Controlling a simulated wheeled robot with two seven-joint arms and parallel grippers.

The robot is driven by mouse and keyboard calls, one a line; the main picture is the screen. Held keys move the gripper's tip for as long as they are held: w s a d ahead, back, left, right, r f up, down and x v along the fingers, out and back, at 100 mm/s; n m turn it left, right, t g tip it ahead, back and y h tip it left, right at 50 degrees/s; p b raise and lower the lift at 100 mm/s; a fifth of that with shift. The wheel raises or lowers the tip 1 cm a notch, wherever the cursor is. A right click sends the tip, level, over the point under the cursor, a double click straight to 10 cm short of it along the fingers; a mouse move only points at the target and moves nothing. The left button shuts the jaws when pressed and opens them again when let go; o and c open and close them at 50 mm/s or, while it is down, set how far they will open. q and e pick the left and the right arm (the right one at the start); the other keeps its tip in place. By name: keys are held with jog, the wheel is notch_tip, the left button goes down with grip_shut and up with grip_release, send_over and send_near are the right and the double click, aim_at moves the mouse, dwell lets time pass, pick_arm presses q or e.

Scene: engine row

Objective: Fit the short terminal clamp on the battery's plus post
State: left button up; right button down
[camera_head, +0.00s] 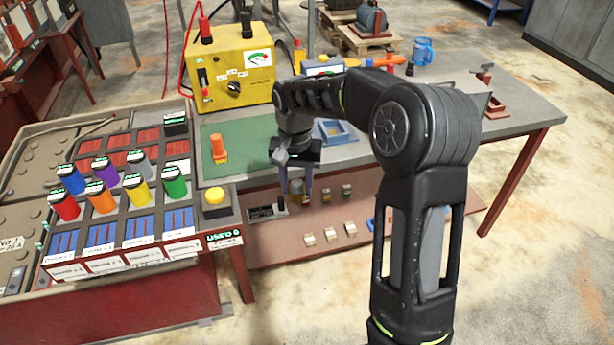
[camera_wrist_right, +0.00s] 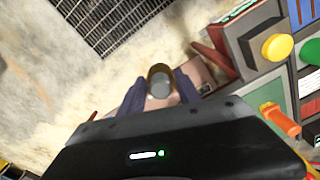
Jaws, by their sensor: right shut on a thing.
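My right gripper (camera_head: 297,190) hangs over the front edge of the bench, pointing down above the low red shelf. In the right wrist view, its fingers (camera_wrist_right: 160,95) are shut on a small round brown piece (camera_wrist_right: 159,72) with a grey face. I cannot tell for sure that this is the short terminal clamp. A dark grey box (camera_head: 262,213) with a light post sits on the shelf just left of the gripper. Several small clamp-like pieces (camera_head: 331,234) stand in rows on the shelf. I cannot clearly make out the battery or its plus post. My left gripper is not in view.
A rack of coloured cylinders (camera_head: 135,187) stands at the left, with a yellow button (camera_head: 215,196) at its right end. A yellow charger-like box (camera_head: 234,78) is behind.

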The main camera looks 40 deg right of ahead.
jog(key=s+a+f+n, duration=0.2)
jog(key=a+f+n, duration=0.6)
jog(key=a+f, duration=0.7)
jog(key=shift+s+f, duration=0.25)
jog(key=shift+f, duration=0.4)
jog(key=shift+a, duration=0.15)
